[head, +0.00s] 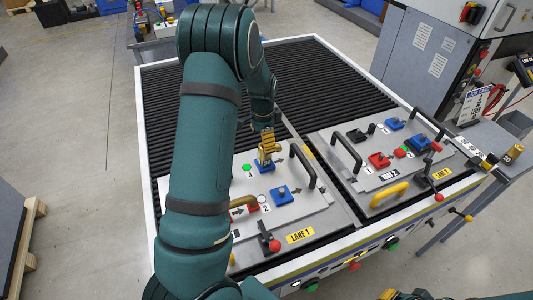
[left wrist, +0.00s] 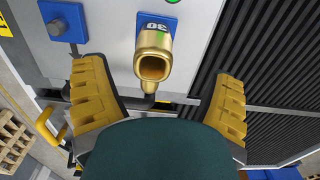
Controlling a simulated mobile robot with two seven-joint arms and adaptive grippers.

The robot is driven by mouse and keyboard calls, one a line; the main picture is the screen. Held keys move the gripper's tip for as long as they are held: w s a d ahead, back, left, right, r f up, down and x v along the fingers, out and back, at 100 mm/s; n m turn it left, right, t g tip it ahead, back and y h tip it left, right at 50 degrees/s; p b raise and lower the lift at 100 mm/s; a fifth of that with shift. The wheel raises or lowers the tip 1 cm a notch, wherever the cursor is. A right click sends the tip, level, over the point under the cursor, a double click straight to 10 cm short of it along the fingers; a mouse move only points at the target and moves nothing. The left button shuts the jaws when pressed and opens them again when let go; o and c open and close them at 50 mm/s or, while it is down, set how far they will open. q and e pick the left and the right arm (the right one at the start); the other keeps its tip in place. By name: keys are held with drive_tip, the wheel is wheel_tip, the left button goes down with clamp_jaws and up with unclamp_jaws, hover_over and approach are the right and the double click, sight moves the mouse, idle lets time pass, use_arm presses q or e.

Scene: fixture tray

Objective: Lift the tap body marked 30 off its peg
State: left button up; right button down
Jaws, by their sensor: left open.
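The brass tap body (left wrist: 153,62) shows in the left wrist view, its open round mouth facing the camera. It sits at a blue block (left wrist: 157,24) marked 30, and the peg itself is hidden. My left gripper (left wrist: 158,75) is open, one yellow finger on each side of the tap body, with clear gaps to both. In the head view, my left gripper (head: 267,143) points down over the blue block (head: 265,167) on the Lane 1 plate, and brass and yellow parts overlap there. A yellow part of my right gripper (head: 390,295) shows at the bottom edge, mostly cut off.
A second blue block with a peg (head: 282,194) stands nearby on the Lane 1 plate. A black handle (head: 304,167) rises to the right of the tap body. The Lane 2 plate (head: 345,185) holds several blocks and handles. The black rollers (head: 320,75) behind are clear.

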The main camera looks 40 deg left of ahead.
use_arm(q)
drive_tip(key=f, duration=0.2)
drive_tip(key=d+f, duration=0.1)
drive_tip(key=f, duration=0.1)
drive_tip(key=shift+f, duration=0.1)
drive_tip(key=shift+a+f, duration=0.1)
drive_tip(key=shift+f, duration=0.4)
drive_tip(key=c, duration=1.4)
drive_tip(key=shift+r, duration=0.15)
wheel_tip(320, 180, up, 10)
drive_tip(key=shift+f, duration=0.1)
